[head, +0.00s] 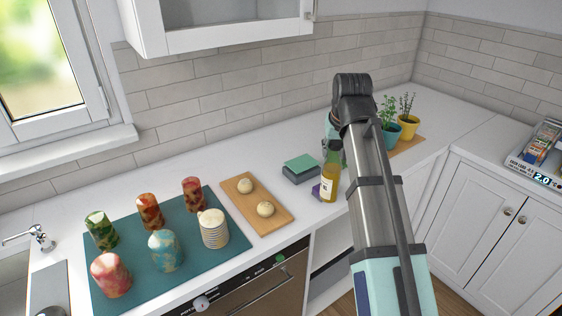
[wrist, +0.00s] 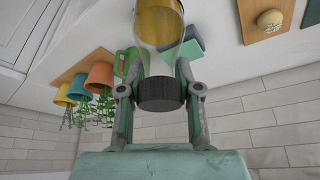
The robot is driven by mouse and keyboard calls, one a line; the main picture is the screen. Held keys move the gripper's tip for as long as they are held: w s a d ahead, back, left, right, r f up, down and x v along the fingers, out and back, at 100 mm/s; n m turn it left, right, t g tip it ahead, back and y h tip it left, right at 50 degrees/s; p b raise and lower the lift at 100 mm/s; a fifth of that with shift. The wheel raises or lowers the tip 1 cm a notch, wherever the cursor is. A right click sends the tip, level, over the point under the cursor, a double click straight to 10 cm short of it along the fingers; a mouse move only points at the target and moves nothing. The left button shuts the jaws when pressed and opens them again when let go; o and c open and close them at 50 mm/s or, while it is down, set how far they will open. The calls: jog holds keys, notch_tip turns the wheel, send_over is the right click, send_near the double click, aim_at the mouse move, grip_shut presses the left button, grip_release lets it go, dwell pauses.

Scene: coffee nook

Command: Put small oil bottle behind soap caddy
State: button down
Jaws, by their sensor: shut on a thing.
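The small oil bottle (head: 330,184) holds yellow oil and stands about upright over the counter, right of the cutting board. The wrist view shows its yellow body (wrist: 160,22), clear neck and black cap (wrist: 160,94). My gripper (wrist: 160,88) is shut on the bottle around the neck and cap; in the head view my arm partly hides it. I cannot tell whether the bottle's base touches the counter. A grey block with a green top (head: 301,167), possibly the soap caddy, lies just left of and behind the bottle.
A small purple thing (head: 316,191) is beside the bottle. A wooden board (head: 270,218) with two buns and a teal mat (head: 130,265) with several patterned jars are left. Potted plants (head: 407,125) stand right. A tiled wall (head: 240,85) closes the back; counter behind the block is clear.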

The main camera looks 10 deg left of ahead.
jog(key=w+a+f+n+b, duration=0.1)
jog(key=w+a+b, duration=0.1)
jog(key=w+a, duration=0.65)
jog(key=w+a+f+n+y+b, duration=0.1)
jog(key=w+a, duration=0.3)
jog(key=a, duration=0.9)
jog(key=w+a+f+n+b, duration=0.1)
jog(key=w+a+b, duration=0.1)
jog(key=w+a, duration=0.65)
jog(key=w+d+f+p, duration=0.3)
jog(key=w+d+p, duration=0.1)
jog(key=w+d, duration=0.5)
jog(key=shift+w+d+f, duration=0.2)
jog(key=shift+d+f, duration=0.05)
jog(key=shift+d, duration=1.05)
jog(key=shift+f, duration=0.15)
jog(key=c, duration=0.8)
grip_release()
jog(key=b+v, duration=0.2)
jog(key=v, duration=1)
jog(key=shift+w+d, duration=0.15)
jog(key=shift+d, duration=0.05)
